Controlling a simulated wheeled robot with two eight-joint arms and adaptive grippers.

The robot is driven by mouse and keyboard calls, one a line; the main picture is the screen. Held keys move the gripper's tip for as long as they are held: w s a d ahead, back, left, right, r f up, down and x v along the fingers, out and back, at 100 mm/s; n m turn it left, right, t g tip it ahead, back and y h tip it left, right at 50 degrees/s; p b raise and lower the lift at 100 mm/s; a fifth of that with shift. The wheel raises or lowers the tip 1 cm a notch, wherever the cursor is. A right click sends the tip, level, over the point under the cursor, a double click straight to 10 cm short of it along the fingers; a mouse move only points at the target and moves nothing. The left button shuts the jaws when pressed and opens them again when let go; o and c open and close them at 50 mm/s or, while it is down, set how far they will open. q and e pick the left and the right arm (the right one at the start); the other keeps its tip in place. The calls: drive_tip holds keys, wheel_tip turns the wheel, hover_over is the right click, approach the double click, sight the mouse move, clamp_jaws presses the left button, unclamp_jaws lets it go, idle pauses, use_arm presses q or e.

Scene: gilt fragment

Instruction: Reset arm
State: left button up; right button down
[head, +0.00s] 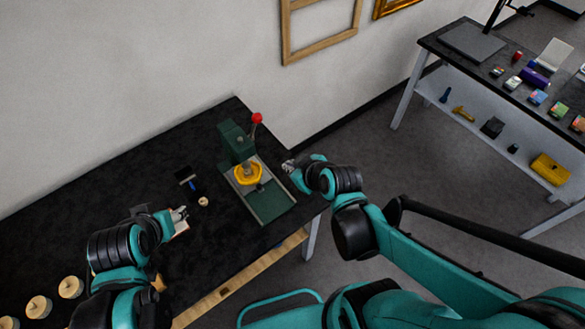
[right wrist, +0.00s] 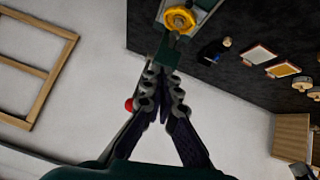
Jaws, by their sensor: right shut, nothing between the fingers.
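My right gripper (head: 288,166) is at the right edge of the black table (head: 130,185), beside a green press (head: 236,143) with a red-knobbed lever and a yellow ring. In the right wrist view, the right gripper's fingers (right wrist: 165,75) come together with nothing between them. The press's yellow ring (right wrist: 180,20) shows beyond the fingertips there, and the red knob (right wrist: 130,104) shows partly behind a finger. My left gripper (head: 180,214) is low over the table, by a pale flat piece (head: 181,228) partly hidden by it. Its finger opening is too small to judge.
A small dark brush-like item (head: 186,178) and a small round wooden piece (head: 203,201) lie between the left gripper and press. Several wooden discs (head: 39,306) sit at lower left. A shelved bench (head: 470,45) stands at right, with open floor (head: 400,160) between.

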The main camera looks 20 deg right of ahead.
drive_tip(key=shift+w+a, duration=0.15)
drive_tip(key=shift+w, duration=0.05)
drive_tip(key=shift+s, duration=0.15)
drive_tip(key=s+d+f+m+g+h+b, duration=0.1)
drive_tip(key=s+d+f+m+b, duration=0.1)
drive_tip(key=f+b, duration=0.6)
drive_tip(key=s+d+f+m+h+b, duration=0.1)
drive_tip(key=s+f+b, duration=0.4)
drive_tip(key=b, duration=0.8)
wheel_tip(320, 180, down, 3)
drive_tip(key=d+m, duration=0.1)
drive_tip(key=m, duration=0.1)
drive_tip(key=shift+s+f+m+g+b, duration=0.2)
drive_tip(key=shift+s+m+g+b, duration=0.2)
